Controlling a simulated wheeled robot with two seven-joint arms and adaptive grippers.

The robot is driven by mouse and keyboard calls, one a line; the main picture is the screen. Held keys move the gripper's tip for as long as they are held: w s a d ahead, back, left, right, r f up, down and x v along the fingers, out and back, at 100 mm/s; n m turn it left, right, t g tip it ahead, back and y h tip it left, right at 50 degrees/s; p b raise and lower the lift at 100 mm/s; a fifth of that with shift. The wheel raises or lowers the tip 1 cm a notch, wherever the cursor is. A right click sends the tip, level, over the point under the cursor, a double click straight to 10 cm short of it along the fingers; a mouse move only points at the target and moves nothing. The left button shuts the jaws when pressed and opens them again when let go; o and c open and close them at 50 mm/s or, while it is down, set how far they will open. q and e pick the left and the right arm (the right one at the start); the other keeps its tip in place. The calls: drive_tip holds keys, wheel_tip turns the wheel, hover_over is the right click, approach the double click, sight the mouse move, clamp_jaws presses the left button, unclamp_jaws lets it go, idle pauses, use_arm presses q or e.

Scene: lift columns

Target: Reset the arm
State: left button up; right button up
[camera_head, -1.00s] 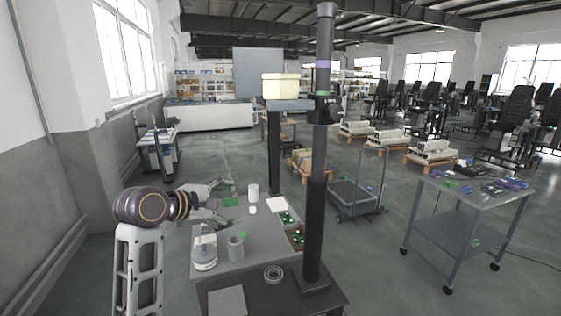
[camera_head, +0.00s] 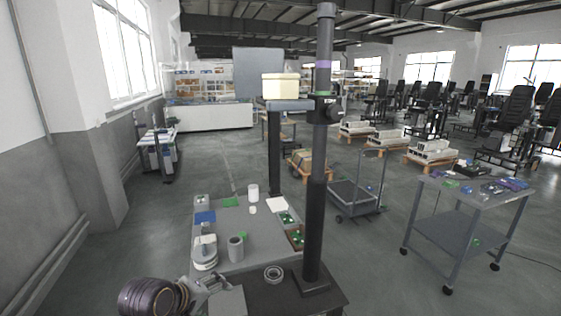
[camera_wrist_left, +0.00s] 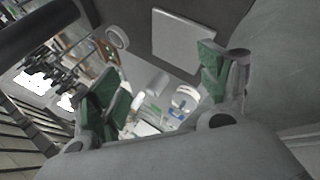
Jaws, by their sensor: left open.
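My left arm (camera_head: 150,298) comes in low at the bottom left of the head view, its dark ringed wrist cut by the picture's lower edge. The left gripper (camera_head: 212,284) is at the front left corner of the grey table, close to a flat grey plate (camera_head: 227,301). In the left wrist view the left gripper (camera_wrist_left: 160,88) is open, with its green-padded fingers wide apart and nothing held between them. The grey plate also shows past the fingers (camera_wrist_left: 183,37). My right gripper is in neither view.
A trolley (camera_head: 356,197) is beyond.

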use_arm(q)
drive_tip(key=s+a+f+m+g+y, duration=0.35)
drive_tip(key=s+f+m, duration=0.9)
drive_tip(key=s, duration=0.65)
wheel_tip(320, 180, down, 35)
drive_tip(key=s+n+g, duration=0.1)
drive_tip(key=s+g, duration=0.1)
drive_tip(key=s, duration=0.1)
drive_tip(key=s+a+f, duration=0.2)
drive_tip(key=s+f, duration=0.7)
drive_tip(key=s, duration=0.2)
drive_tip(key=s+a+f+g, duration=0.1)
drive_tip(key=s+a+f, duration=0.1)
drive_tip(key=s+f, duration=0.8)
drive_tip(key=shift+s+a+f, duration=0.2)
drive_tip(key=shift+s+a, duration=0.1)
drive_tip(key=shift+s, duration=0.1)
